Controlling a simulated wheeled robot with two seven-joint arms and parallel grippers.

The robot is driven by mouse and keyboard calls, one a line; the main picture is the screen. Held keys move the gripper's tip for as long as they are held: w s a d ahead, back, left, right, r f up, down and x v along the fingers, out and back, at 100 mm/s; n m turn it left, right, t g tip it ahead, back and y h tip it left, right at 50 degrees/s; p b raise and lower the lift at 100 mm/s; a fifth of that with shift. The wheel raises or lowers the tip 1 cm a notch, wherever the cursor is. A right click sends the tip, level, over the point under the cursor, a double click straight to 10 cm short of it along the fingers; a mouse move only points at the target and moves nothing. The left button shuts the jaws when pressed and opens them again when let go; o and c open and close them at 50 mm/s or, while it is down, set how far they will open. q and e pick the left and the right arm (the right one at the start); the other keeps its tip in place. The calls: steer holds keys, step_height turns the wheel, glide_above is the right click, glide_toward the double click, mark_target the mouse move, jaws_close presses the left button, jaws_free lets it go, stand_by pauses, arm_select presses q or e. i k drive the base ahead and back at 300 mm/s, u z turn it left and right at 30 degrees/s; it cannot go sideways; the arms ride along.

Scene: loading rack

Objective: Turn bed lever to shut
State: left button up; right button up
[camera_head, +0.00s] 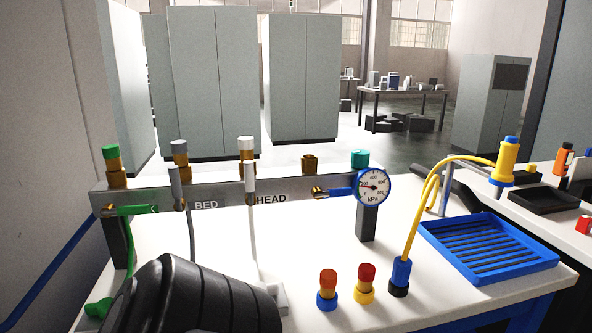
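The grey metal manifold bar (225,188) runs along the back of the white bench and carries several valves. The BED label (206,205) is on its front face. Just left of that label, a grey lever (175,187) stands nearly upright from its brass pivot, below a grey-capped fitting (180,148). By the HEAD label (271,199) a white lever (250,183) also stands upright. A green lever (137,210) at the far left and a blue lever (338,191) by the gauge lie sideways. Neither gripper's fingers can be seen.
A large black ribbed shape (195,300) covers the front left of the bench. A pressure gauge (373,187) stands right of the bar. Red-topped fittings (327,288), a yellow hose (425,210) and a blue slotted tray (488,247) occupy the right. The bench middle is clear.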

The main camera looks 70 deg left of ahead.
mark_target(180, 202)
steer(key=i, duration=1.05)
steer(key=u, duration=4.25)
